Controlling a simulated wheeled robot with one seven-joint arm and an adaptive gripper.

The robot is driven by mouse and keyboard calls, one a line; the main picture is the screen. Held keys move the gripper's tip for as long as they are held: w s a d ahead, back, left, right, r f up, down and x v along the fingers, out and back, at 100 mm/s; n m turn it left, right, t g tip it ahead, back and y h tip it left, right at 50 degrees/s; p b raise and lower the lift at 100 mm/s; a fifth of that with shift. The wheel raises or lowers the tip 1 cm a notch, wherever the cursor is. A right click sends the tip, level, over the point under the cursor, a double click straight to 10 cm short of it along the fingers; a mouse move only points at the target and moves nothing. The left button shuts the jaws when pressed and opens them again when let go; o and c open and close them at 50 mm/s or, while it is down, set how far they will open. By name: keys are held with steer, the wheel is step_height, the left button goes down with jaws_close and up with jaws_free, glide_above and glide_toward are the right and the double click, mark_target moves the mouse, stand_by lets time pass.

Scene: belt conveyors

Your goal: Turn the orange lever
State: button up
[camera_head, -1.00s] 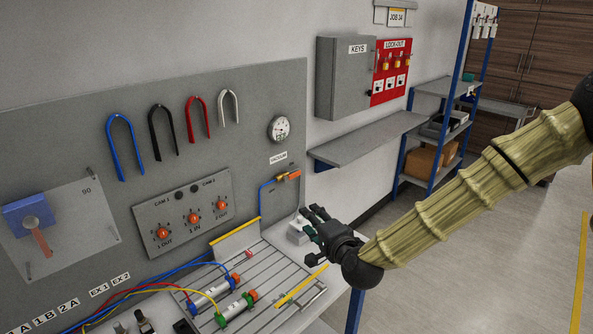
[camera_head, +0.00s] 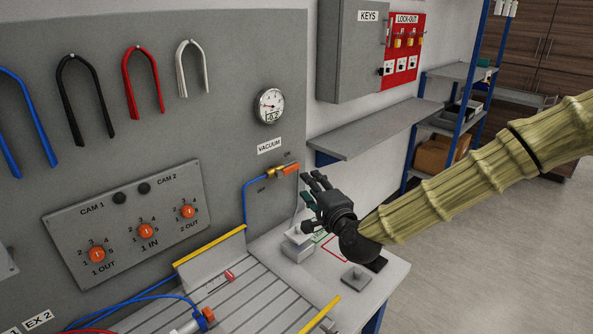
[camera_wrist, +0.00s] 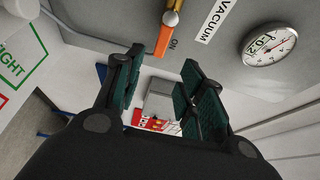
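The orange lever (camera_head: 291,169) sits on a brass valve (camera_head: 275,172) on the grey wall board, below the VACUUM label. A blue hose runs down from the valve. My gripper (camera_head: 313,190) is just below and right of the lever, apart from it in the head view. In the wrist view the orange lever (camera_wrist: 165,38) shows at the top, in the gap between the fingertips and nearer the left finger. An "ON" mark is beside it. My gripper (camera_wrist: 157,82) is open with nothing between its fingers. Whether a finger touches the lever I cannot tell.
A round gauge (camera_head: 269,106) is on the board above the lever. A small grey block (camera_head: 298,246) stands on the bench under my gripper. A grey shelf (camera_head: 375,130) juts from the wall at right. A knob panel (camera_head: 130,222) is at left.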

mark_target(297, 167)
steer(key=p+x, duration=0.3)
steer(key=x, duration=0.8)
steer(key=shift+w, duration=0.45)
jaws_close()
